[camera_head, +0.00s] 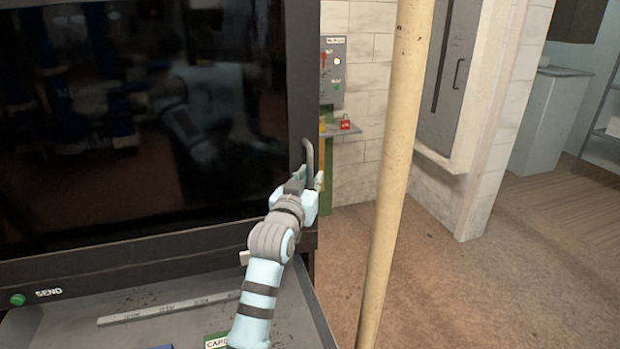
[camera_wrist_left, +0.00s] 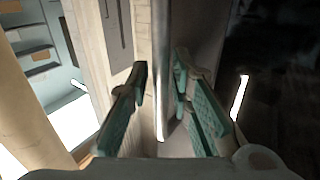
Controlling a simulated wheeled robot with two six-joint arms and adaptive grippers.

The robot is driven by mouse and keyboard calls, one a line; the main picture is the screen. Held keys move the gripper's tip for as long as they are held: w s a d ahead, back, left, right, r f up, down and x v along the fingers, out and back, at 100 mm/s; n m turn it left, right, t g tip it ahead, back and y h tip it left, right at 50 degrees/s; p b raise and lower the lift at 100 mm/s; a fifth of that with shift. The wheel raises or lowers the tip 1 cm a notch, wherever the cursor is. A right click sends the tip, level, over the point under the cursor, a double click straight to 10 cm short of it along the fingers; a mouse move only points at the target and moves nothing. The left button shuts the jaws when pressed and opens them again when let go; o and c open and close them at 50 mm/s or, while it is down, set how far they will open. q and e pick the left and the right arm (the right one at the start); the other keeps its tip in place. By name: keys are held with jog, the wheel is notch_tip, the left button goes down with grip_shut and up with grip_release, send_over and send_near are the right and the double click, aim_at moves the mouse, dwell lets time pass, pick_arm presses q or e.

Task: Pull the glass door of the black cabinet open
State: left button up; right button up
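The black cabinet (camera_head: 299,70) fills the left of the head view. Its dark glass door (camera_head: 100,150) looks closed and mirrors the room. A grey bar handle (camera_head: 309,152) stands upright at the door's right edge. My left gripper (camera_head: 308,179) is at the lower part of this handle, with a fingertip on either side of it. In the left wrist view the two teal-padded fingers (camera_wrist_left: 160,112) are apart. A pale upright bar, probably the handle (camera_wrist_left: 160,85), runs between them without clear contact on both sides. My right gripper is out of view.
A beige pole (camera_head: 395,170) stands upright right of my left arm. A grey tray (camera_head: 165,312) juts out below the door. A switch box (camera_head: 335,85) and a small shelf with a red padlock (camera_head: 345,125) are on the wall behind. Brown floor at right is free.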

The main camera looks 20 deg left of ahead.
pick_arm(q)
jog(key=shift+w, duration=0.25)
jog(key=shift+s+r, duration=0.25)
jog(key=shift+f, duration=0.1)
grip_shut()
